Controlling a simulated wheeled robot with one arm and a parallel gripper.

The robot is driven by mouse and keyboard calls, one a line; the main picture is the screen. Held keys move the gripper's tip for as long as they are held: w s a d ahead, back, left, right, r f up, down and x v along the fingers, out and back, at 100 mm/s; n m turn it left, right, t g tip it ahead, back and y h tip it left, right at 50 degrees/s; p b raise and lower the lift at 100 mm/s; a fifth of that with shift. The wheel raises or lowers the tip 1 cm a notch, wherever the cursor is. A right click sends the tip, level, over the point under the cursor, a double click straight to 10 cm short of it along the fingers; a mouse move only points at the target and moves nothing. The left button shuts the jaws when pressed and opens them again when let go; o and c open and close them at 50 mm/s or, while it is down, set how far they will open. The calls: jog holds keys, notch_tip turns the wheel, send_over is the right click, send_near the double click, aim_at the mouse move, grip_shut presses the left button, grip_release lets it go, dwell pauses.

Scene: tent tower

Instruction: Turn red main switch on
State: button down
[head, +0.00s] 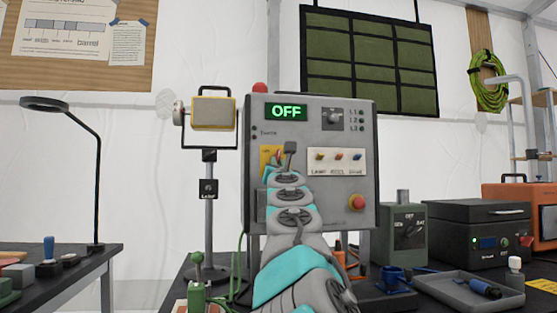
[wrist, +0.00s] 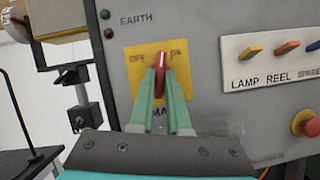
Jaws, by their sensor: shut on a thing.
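The red main switch (wrist: 161,70) is a small lever on a yellow plate (wrist: 139,60) marked OFF on the left and ON on the right. Its handle points up, close to upright between the two words. My gripper (wrist: 162,88) is shut on the switch handle, with one green finger on each side. In the head view the grey control box (head: 312,210) shows a green lit OFF sign (head: 286,112).
To the right of the switch sit yellow, orange and blue toggles on a white strip (wrist: 291,83) and a red stop button (wrist: 304,122). A work lamp (head: 210,112) on a stand is left of the box. A green unit (head: 404,240) and a black unit (head: 480,238) stand at the right.

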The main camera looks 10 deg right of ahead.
jog(key=shift+a+r+m+g+h+p, duration=0.1)
jog(key=shift+m+g+h+p, duration=0.45)
jog(key=shift+m, duration=0.85)
jog(key=shift+a+r+m+g+h+p, duration=0.1)
jog(key=shift+m+h+p, duration=0.6)
jog(key=shift+m+p, duration=0.5)
jog(key=shift+a+m+g+h+p, duration=0.1)
jog(key=shift+m+g+h+p, duration=0.4)
jog(key=shift+m, duration=1.1)
jog(key=shift+d+f+m+h, duration=0.1)
jog(key=shift+m+h, duration=0.2)
jog(key=shift+h, duration=0.05)
jog(key=c, duration=0.9)
grip_release()
jog(key=shift+s, duration=0.1)
